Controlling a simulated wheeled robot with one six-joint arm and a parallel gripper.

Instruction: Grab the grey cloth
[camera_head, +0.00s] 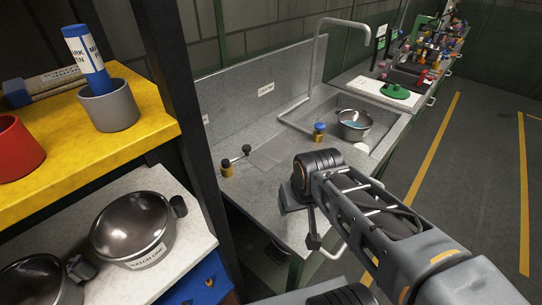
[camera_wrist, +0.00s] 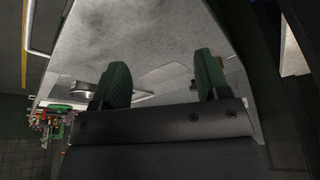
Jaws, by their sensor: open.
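The grey cloth (camera_head: 269,153) looks like a flat, thin grey patch on the grey countertop near the back splash, left of the sink. It nearly matches the counter colour, so its edges are faint. In the wrist view a flat grey patch that seems to be the cloth (camera_wrist: 170,82) shows between and beyond the fingers. My gripper (camera_wrist: 162,76) is open, with its two dark green finger pads apart and nothing between them. It appears above the counter, apart from the cloth.
A dark post (camera_head: 186,110) and yellow shelf (camera_head: 90,150) stand left.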

